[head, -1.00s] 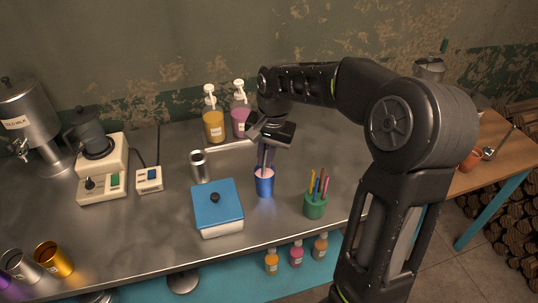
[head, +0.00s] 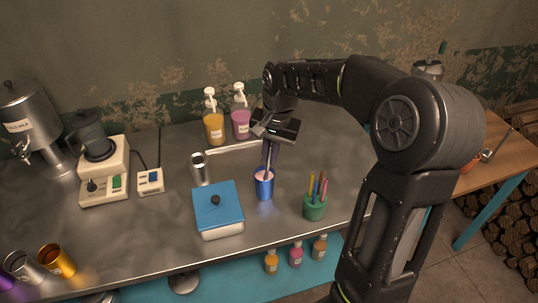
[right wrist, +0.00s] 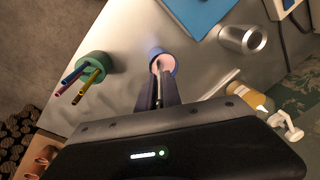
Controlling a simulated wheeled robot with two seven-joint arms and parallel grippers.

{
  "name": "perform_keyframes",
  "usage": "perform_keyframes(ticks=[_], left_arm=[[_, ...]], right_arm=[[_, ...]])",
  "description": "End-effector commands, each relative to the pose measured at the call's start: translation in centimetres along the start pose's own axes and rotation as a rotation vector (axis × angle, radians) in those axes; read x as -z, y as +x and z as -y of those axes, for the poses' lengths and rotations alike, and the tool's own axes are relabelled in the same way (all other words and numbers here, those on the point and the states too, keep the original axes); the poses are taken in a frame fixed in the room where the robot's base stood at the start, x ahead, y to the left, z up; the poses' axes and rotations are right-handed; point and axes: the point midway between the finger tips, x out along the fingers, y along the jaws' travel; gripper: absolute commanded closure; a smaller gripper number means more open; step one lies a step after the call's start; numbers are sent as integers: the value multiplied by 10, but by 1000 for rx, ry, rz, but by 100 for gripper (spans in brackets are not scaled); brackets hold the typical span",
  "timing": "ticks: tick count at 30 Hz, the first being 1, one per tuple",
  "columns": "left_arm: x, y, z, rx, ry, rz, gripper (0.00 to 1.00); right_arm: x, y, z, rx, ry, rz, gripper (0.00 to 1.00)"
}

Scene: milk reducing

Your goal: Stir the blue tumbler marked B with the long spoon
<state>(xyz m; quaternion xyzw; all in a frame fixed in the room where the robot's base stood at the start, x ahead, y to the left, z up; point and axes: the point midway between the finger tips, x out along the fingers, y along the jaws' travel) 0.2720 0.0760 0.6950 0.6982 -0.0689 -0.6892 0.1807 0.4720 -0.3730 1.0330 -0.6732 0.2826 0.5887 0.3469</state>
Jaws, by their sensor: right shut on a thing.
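The blue tumbler (head: 264,190) stands upright on the steel counter, with pale pink liquid inside. It also shows in the right wrist view (right wrist: 154,53), just beyond the fingers. My right gripper (head: 271,154) is above the tumbler, pointing down, and is shut on the long spoon (head: 268,167). The spoon's thin handle runs down into the tumbler's mouth; its lower end is hidden in the liquid. No letter on the tumbler is readable. My left gripper is not in view.
A green cup of colored sticks (head: 315,207) stands right of the tumbler. A blue-lidded box (head: 218,208) is at its left, with a steel cup (head: 200,169) behind. Pump bottles (head: 214,126) stand at the back. The counter's front edge is close.

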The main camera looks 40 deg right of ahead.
Motion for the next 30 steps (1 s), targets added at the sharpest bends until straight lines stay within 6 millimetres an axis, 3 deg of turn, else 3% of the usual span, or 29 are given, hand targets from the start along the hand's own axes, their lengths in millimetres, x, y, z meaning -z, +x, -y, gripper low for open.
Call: perform_keyframes(ticks=[13, 30], left_arm=[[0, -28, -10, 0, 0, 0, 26], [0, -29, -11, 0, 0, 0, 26]], right_arm=[[0, -40, 0, 0, -1, 0, 100], [0, -42, 0, 0, 0, 0, 100]])
